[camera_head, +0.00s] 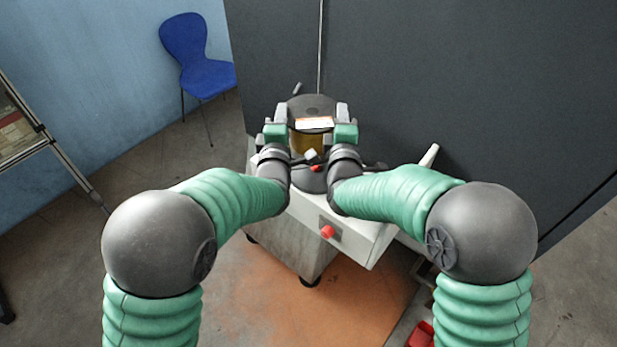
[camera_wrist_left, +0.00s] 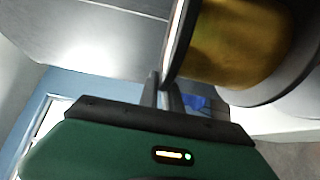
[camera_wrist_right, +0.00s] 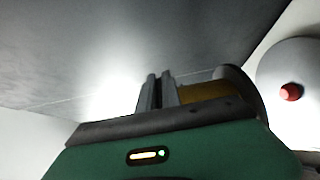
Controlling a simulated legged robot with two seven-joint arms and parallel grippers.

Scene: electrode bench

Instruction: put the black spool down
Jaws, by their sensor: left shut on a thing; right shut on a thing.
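The black spool (camera_head: 312,104) has dark flanges and a gold-brown winding, and a pale label lies on its upper face. It is upright over the white bench, between my two hands. My left gripper (camera_head: 287,113) is shut on its left rim, and my right gripper (camera_head: 343,112) is shut on its right rim. The left wrist view shows the gold winding (camera_wrist_left: 235,45) close beside the fingers. The right wrist view shows the winding (camera_wrist_right: 205,92) behind the fingers. The spool's underside is hidden, so I cannot tell whether it touches anything below.
The white bench (camera_head: 355,235) carries a red button (camera_head: 327,231) on its front. A red-tipped part (camera_head: 315,168) stands between my wrists. A dark grey wall panel (camera_head: 430,80) rises close behind. A blue chair (camera_head: 190,55) and a metal rack (camera_head: 50,150) stand at the left.

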